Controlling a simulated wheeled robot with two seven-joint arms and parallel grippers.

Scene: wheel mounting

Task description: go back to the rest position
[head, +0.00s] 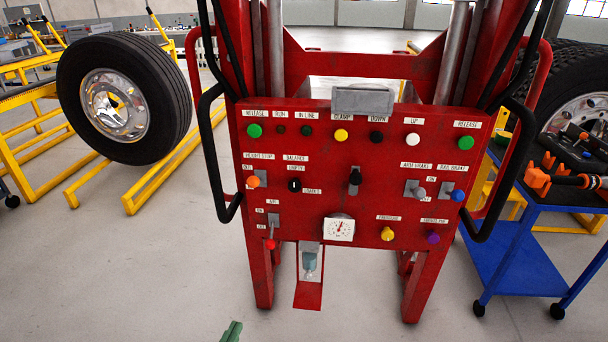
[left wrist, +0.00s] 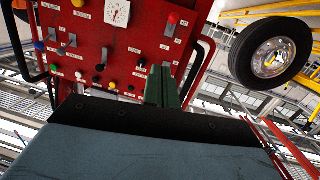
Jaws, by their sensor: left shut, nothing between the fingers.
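My left gripper (head: 232,331) shows only as green fingertips at the bottom edge of the head view, low in front of the red machine. In the left wrist view its green fingers (left wrist: 162,86) are together and empty, with the red control panel (left wrist: 110,45) behind them, upside down. The fingers appear apart from the panel. The red panel (head: 310,205) with its buttons, levers and dial stands upright in the middle of the head view. My right gripper is in neither view.
A wheel (head: 115,98) stands on a yellow frame (head: 150,190) at the left. More tires (head: 568,75) are at the right, behind a blue cart (head: 515,265) carrying tools. Black handles (head: 215,150) stick out from the panel's sides. The floor in front is clear.

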